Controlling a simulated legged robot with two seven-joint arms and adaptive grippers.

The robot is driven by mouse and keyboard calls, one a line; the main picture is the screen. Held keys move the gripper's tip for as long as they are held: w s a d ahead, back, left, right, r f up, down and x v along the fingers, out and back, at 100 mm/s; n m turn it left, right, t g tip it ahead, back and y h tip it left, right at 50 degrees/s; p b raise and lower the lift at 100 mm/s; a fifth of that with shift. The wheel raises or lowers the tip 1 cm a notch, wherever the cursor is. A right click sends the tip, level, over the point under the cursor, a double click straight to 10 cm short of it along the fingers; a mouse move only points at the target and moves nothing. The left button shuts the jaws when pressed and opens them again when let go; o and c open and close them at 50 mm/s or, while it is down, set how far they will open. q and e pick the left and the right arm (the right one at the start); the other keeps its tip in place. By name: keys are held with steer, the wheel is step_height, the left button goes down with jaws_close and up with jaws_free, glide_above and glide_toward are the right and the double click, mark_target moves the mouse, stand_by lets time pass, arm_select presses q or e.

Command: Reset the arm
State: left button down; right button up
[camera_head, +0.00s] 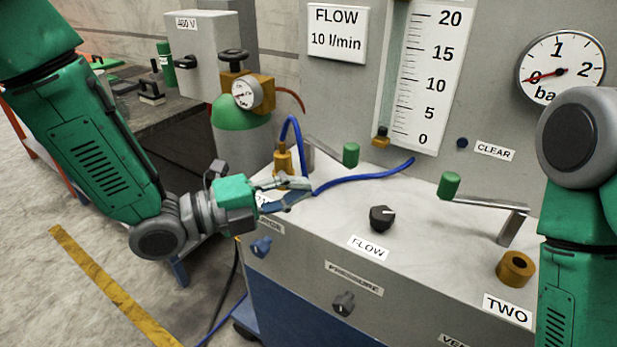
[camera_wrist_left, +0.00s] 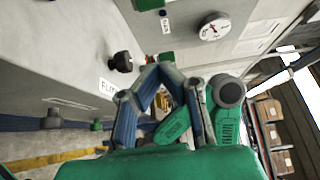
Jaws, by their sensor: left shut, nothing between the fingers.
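My left arm comes in from the left, bent at the elbow. Its gripper (camera_head: 308,190) is shut and empty above the left end of the console top, in front of a brass fitting (camera_head: 284,162) with a blue hose (camera_head: 365,179). In the left wrist view the gripper's fingers (camera_wrist_left: 158,68) meet at the tips with nothing between them. My right arm stands at the right edge of the head view; its gripper is out of the picture. It also shows in the left wrist view, without a clear gripper.
The console (camera_head: 425,218) carries a black FLOW knob (camera_head: 381,218), a green-handled lever (camera_head: 487,203), another green handle (camera_head: 351,154) and a brass ring marked TWO (camera_head: 516,268). A gauge (camera_head: 561,69) hangs behind. A green-topped cylinder (camera_head: 240,116) stands left of the console.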

arm_select(q)
steer(key=s+a+f+n+g+y, duration=0.1)
steer(key=s+a+f+n+y, duration=0.25)
steer(key=f+n, duration=0.35)
steer(key=s+a+f+n+y, duration=0.3)
steer(key=a+f+n, duration=0.2)
steer(key=f, duration=0.4)
steer(key=s+a+f+n+g+y, duration=0.1)
steer(key=s+a+f+n+y, duration=0.3)
steer(key=f+n, duration=0.3)
steer(key=s+a+f+n+g+y, duration=0.2)
steer(key=s+a+f+n, duration=0.3)
steer(key=s, duration=0.3)
steer(key=s+a+f+n+g+y, duration=0.3)
steer(key=s+a+f+n, duration=0.2)
steer(key=s, duration=0.3)
steer(key=shift+s+a+n+g, duration=0.15)
steer(key=shift+s+n+g, duration=0.25)
arm_select(e)
steer(key=shift+s+a, duration=0.1)
steer(key=shift+a, duration=0.05)
arm_select(q)
steer(key=shift+w+d, duration=0.1)
steer(key=shift+d, duration=0.25)
arm_select(e)
steer(key=shift+d+f, duration=0.1)
steer(key=shift+d, duration=0.2)
